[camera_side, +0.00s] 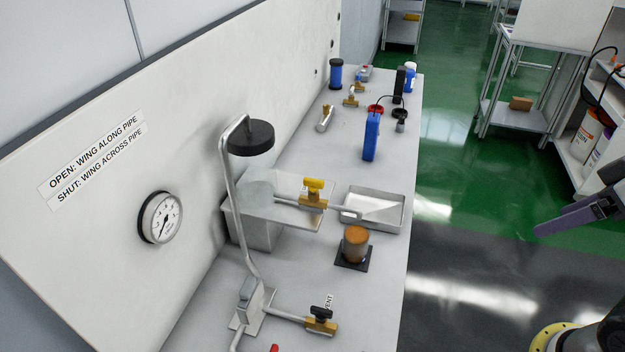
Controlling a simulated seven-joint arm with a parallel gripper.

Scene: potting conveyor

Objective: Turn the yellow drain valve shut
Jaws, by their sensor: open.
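The yellow drain valve (314,193) has a brass-coloured body and a yellow wing handle on top. It sits on a thin pipe over a shallow white tray (378,222), near the middle of the bench. The wing looks short from here, and I cannot tell surely whether it lies along or across the pipe. My gripper (578,214) shows only in part at the right edge, off the bench and well apart from the valve. It is open, with nothing seen between its fingers.
A second valve (321,319) with a black wing sits nearer, beside a vent label. A brown-topped cylinder (355,245) stands between the valves. A blue bottle (371,137) stands behind. The floor right of the bench is clear.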

